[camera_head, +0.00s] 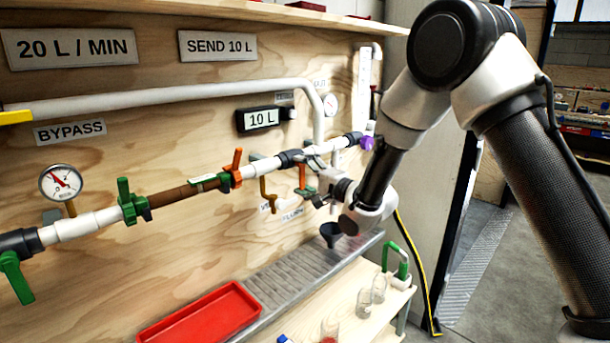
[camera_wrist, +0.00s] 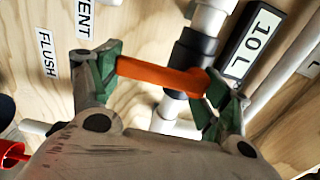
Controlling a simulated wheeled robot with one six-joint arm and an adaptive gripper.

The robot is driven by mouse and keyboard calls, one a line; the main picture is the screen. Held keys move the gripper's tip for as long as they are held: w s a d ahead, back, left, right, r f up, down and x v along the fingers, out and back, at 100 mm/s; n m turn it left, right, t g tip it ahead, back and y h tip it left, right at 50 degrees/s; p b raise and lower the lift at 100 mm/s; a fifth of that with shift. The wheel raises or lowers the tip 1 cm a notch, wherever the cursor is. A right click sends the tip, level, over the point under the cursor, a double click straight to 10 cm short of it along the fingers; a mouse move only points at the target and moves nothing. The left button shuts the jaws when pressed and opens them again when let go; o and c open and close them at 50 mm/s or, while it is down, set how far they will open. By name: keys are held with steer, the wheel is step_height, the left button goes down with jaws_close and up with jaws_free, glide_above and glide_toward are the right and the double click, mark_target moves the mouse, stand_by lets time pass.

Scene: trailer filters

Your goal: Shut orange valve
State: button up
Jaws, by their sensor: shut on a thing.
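An orange valve handle (camera_wrist: 160,75) lies between my gripper's (camera_wrist: 160,80) two green-padded fingers in the wrist view, one finger at each end. My gripper is shut on it. The handle sits across a pipe with a black collar (camera_wrist: 194,50). In the head view, my gripper (camera_head: 311,188) is at the pipework below the 10 L display, with an orange handle (camera_head: 302,177) beside its fingers. Another orange handle (camera_head: 235,165) stands upright on the pipe further left. The gripper hides part of the fittings behind it.
A 10 L display (camera_head: 262,119) is on the wooden panel above the pipe. A green valve (camera_head: 131,202) and a gauge (camera_head: 61,183) are at left. A yellow-ochre handle (camera_head: 267,190) hangs close by. A red tray (camera_head: 205,318), a grating and glass beakers (camera_head: 372,290) are below.

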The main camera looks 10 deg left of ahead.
stand_by(0.4)
steer(key=o, duration=1.5)
steer(key=shift+c, duration=0.2)
steer(key=v, duration=1.2)
